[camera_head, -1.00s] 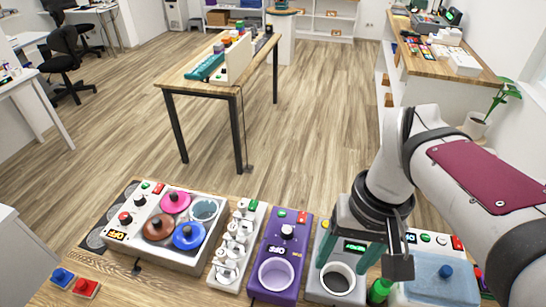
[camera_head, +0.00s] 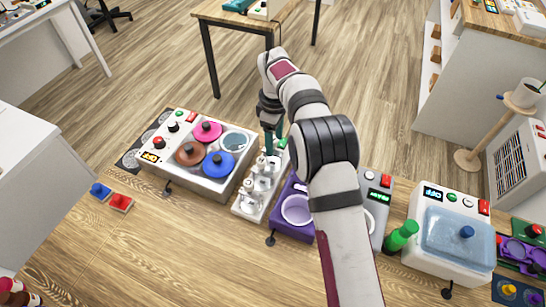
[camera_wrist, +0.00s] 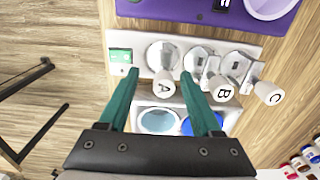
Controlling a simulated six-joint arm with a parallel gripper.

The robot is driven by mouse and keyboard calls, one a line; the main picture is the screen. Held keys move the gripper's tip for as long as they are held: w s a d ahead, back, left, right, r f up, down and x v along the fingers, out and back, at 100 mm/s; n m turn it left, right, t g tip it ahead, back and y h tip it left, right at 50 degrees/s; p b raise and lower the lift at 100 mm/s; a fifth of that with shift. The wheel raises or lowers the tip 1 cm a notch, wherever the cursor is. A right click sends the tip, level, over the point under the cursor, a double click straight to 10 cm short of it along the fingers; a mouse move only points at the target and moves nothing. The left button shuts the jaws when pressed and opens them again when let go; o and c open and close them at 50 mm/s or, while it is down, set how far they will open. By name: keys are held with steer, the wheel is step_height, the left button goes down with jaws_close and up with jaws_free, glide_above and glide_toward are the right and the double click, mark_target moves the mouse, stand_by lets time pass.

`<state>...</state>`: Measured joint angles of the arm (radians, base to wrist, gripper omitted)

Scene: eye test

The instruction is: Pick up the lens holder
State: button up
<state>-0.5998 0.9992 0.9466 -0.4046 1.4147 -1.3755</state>
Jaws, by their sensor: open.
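No single part is clearly marked as the lens holder. The likeliest are the white handled pieces with round clear or silvery discs on a narrow white stand (camera_head: 240,208). In the wrist view the handles are lettered A (camera_wrist: 164,84), B (camera_wrist: 223,91) and C (camera_wrist: 268,93). My gripper (camera_wrist: 158,74) is open and empty, with teal fingers pointing down over the stand. Handle A appears between the fingertips; B and C lie to the right. I cannot tell the height gap. In the head view my gripper (camera_head: 273,148) is at the stand's far end, partly hidden by my arm.
A white unit with coloured round lids (camera_head: 170,180) stands left of the stand. A purple unit (camera_head: 283,228) stands close on its right, partly behind my arm. Farther right are a green bottle (camera_head: 401,236) and a white unit with a blue-grey lid (camera_head: 455,240).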

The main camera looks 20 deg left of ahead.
steer(key=f, duration=0.5)
steer(key=shift+s+a, duration=0.15)
steer(key=shift+s, duration=0.1)
jaws_close()
